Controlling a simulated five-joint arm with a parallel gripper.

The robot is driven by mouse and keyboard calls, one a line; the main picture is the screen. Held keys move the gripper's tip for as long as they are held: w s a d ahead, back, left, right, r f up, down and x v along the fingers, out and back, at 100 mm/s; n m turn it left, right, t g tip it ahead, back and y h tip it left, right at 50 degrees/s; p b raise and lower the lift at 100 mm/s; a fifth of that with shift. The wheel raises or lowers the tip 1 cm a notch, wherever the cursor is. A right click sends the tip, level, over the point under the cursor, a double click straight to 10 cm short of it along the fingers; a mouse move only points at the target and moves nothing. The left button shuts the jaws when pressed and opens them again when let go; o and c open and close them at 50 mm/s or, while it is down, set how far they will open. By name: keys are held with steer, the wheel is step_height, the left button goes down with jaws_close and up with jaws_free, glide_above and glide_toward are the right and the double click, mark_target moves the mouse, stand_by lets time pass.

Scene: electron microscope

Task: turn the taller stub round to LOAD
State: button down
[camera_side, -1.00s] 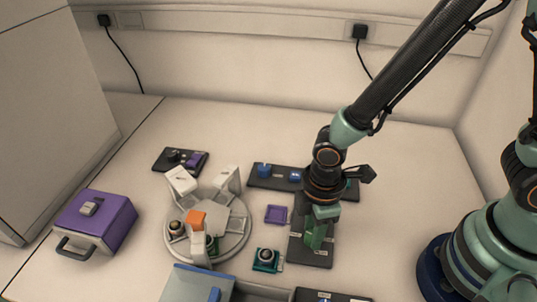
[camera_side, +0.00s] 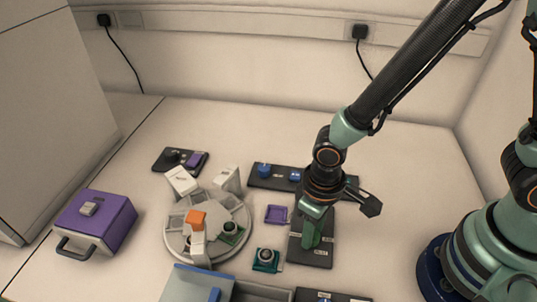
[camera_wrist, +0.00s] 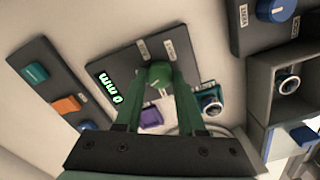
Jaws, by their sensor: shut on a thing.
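My gripper (camera_side: 314,238) is shut on a green knob on a dark labelled panel (camera_side: 316,260). In the wrist view my fingertips (camera_wrist: 162,80) close on both sides of the knob (camera_wrist: 159,72). The round pale turntable (camera_side: 176,247) stands left of the panel with upright white plates around it. One stub (camera_side: 230,227) sits in a green-rimmed pocket at its right front. Another stub is mostly hidden behind the orange-topped front plate (camera_side: 198,248). I cannot tell which stub is taller, or read which plate says LOAD.
A teal holder with a round piece (camera_side: 266,256) and a purple square tray (camera_side: 276,214) lie between turntable and panel. A purple case (camera_side: 96,222) stands left. A grey open box (camera_side: 262,291) is in front. Another dark panel (camera_side: 272,181) lies behind.

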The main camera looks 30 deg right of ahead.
steer(key=shift+m, duration=1.6)
steer(key=c, duration=0.5)
jaws_free()
steer(key=shift+r, duration=0.2)
step_height(320, 180, up, 12)
steer(key=shift+f, duration=0.1)
